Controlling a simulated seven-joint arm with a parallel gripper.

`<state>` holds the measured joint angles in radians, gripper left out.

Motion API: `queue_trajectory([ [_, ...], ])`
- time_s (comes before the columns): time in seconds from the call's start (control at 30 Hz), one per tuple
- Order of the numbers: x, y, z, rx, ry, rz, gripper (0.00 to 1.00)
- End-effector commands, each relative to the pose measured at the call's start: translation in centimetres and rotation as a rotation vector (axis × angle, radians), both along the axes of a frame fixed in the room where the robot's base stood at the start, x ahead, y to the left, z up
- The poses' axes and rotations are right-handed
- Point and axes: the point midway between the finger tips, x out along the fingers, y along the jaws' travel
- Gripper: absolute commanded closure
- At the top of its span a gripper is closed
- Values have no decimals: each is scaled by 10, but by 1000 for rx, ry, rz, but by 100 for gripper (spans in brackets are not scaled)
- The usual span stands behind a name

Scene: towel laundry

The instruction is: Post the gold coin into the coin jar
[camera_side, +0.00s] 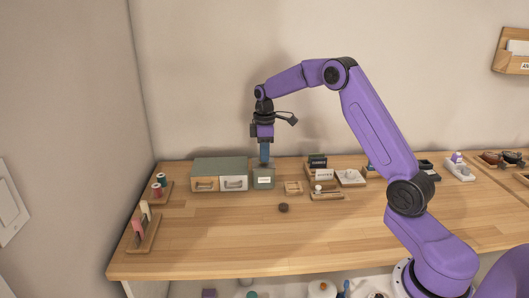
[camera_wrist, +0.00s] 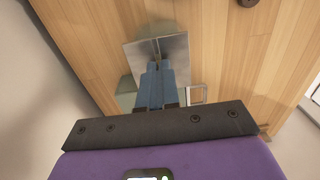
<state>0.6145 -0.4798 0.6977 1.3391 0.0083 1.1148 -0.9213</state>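A grey-green box with a white label (camera_side: 264,180), which I take to be the coin jar, stands at the back of the table. In the wrist view its grey square top (camera_wrist: 178,48) shows a thin dark slot line. My gripper (camera_side: 264,163) points down right over this box, its blue fingertips at or just above the top. In the wrist view the fingers (camera_wrist: 158,66) lie close together near the slot, with at most a narrow gap. I cannot see the gold coin in either view; anything between the fingertips is hidden.
A grey-topped drawer unit (camera_side: 220,170) stands immediately left of the box. A small wooden frame (camera_side: 293,187) and a wooden tray (camera_side: 327,194) are to its right. A dark round disc (camera_side: 283,207) lies in front. The front middle of the table is clear.

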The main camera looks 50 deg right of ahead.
Motion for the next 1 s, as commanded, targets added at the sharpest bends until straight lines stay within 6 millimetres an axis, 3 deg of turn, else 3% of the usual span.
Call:
queue_trajectory([
  [0.8, 0, 0, -6, 0, -1, 0, 100],
  [0.9, 0, 0, -6, 0, -1, 0, 69],
  [1.0, 0, 0, -6, 0, -1, 0, 69],
])
